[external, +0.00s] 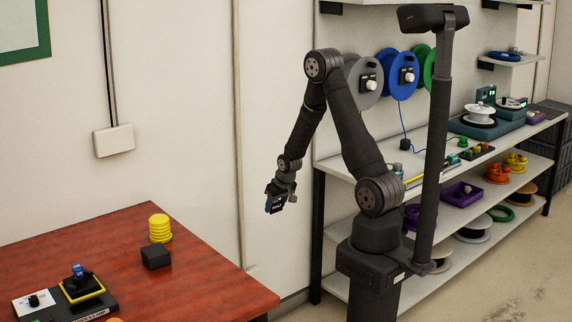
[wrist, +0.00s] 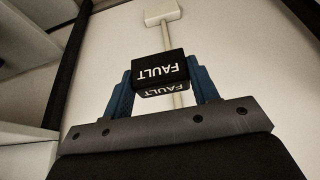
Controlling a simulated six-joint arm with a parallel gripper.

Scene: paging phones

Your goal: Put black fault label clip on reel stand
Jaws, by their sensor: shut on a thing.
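My gripper (external: 277,204) hangs in the air between the red table and the shelves. It is shut on the black fault label clip (wrist: 160,68). In the wrist view the clip sits between the two blue fingers, with "FAULT" in white letters appearing upside down. In the external view the clip (external: 276,203) is small at the gripper's end. No object is clearly marked as the reel stand. A white reel (external: 478,114) rests on a teal unit (external: 486,127) on the workbench at right.
The red table (external: 205,260) at lower left holds yellow stacked rings (external: 159,228), a black block (external: 156,257) and a black base with a yellow-rimmed part (external: 82,287). Grey, blue and green reels (external: 402,74) hang on the wall above the workbench (external: 340,165). Lower shelves hold more reels.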

